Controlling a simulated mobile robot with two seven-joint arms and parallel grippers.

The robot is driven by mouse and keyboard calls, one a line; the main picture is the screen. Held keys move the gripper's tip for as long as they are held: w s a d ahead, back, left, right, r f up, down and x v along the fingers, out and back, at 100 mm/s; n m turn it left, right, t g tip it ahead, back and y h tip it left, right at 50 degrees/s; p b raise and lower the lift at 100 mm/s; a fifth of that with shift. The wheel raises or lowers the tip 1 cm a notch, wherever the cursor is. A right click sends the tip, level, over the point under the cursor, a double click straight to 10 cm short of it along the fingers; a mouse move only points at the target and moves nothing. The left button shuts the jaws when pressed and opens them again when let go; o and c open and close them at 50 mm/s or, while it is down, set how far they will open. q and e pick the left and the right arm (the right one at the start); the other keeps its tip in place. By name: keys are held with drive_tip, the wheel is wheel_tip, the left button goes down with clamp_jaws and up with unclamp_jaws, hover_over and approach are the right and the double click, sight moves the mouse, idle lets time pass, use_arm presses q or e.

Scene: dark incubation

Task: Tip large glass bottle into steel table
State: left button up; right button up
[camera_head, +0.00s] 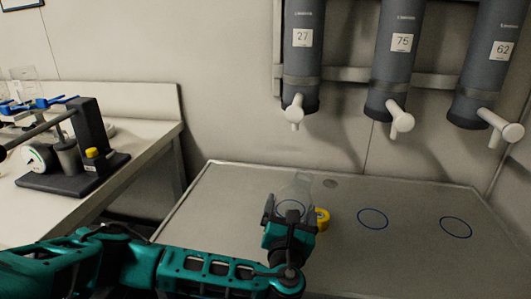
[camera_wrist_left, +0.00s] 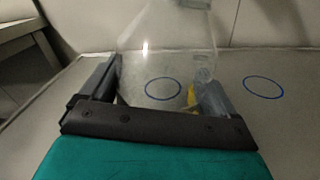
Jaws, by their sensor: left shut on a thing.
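A large clear glass bottle (camera_wrist_left: 165,50) stands between the fingers of my left gripper (camera_wrist_left: 160,95), which is shut on it. In the head view the bottle (camera_head: 298,185) looks faint and mostly hidden behind my left gripper (camera_head: 289,208). It appears about upright, at or just above the steel table (camera_head: 350,265); I cannot tell whether it touches. A blue ring mark (camera_wrist_left: 163,88) on the table shows through the glass. My right gripper is not in view.
A yellow round item (camera_head: 322,219) lies right of the gripper. Two blue rings (camera_head: 373,219) mark the clear table to the right. Grey cylinders with taps (camera_head: 388,60) hang above. A bench with equipment (camera_head: 75,150) stands at left.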

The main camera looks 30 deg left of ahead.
use_arm(q)
drive_tip(key=shift+w+d+f+n+b, duration=0.15)
drive_tip(key=shift+d+f+n+b, duration=0.05)
drive_tip(key=shift+d+n, duration=0.25)
drive_tip(key=shift+w+d+f+n+b, duration=0.1)
drive_tip(key=shift+d+f+n+b, duration=0.15)
drive_tip(key=shift+n, duration=0.2)
drive_tip(key=shift+d+r, duration=0.15)
drive_tip(key=shift+r, duration=0.05)
drive_tip(key=shift+w+d+f+n, duration=0.15)
drive_tip(key=shift+d+n, duration=0.15)
drive_tip(key=shift+n, duration=0.2)
